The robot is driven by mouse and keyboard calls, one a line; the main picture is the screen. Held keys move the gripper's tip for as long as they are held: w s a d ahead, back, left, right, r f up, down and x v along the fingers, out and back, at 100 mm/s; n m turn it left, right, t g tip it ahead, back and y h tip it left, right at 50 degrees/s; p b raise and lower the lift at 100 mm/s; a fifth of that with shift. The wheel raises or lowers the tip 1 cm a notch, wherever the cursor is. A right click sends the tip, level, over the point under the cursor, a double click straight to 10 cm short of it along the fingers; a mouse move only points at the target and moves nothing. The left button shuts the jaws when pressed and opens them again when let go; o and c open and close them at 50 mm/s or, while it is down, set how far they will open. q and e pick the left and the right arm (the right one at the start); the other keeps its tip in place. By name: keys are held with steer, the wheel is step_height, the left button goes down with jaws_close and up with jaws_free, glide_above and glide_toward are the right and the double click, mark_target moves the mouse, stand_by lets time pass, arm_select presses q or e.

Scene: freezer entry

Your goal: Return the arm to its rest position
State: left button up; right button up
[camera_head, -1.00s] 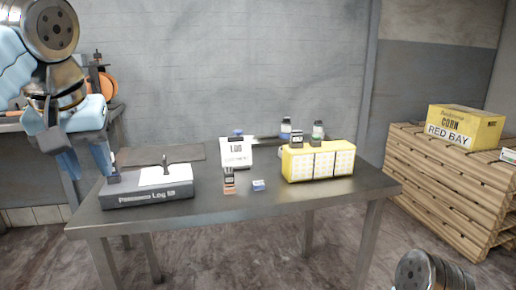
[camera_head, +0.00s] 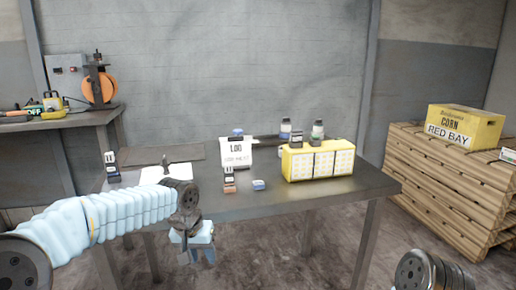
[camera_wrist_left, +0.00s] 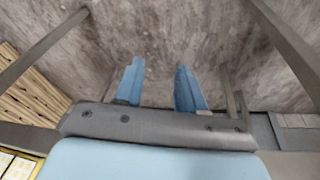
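My left arm (camera_head: 100,218) in its light blue sleeve reaches in from the lower left of the head view. Its left gripper (camera_head: 201,256) hangs downward in front of the table's near edge. In the left wrist view the two blue fingers of the left gripper (camera_wrist_left: 160,88) stand apart, with only floor between them. It is open and empty. Part of my right arm (camera_head: 435,272) shows at the lower right of the head view. My right gripper is out of the frame.
The grey table (camera_head: 290,205) holds a log clipboard (camera_head: 236,152), a yellow box (camera_head: 318,160), small boxes and bottles. A side bench (camera_head: 60,122) is at the left. Wooden pallets (camera_head: 440,180) with a yellow crate (camera_head: 465,126) stand at the right.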

arm_select(q)
steer(key=s+d+f+g+h, duration=0.1)
steer(key=s+d+f+h, duration=0.15)
steer(key=f, duration=1.35)
steer(key=s+d+f+n+g, duration=0.1)
steer(key=s+f+n, duration=0.1)
steer(key=s+f, duration=1.8)
steer(key=s, duration=0.2)
steer(key=shift+s+f+n, duration=0.3)
steer(key=shift+f, duration=0.05)
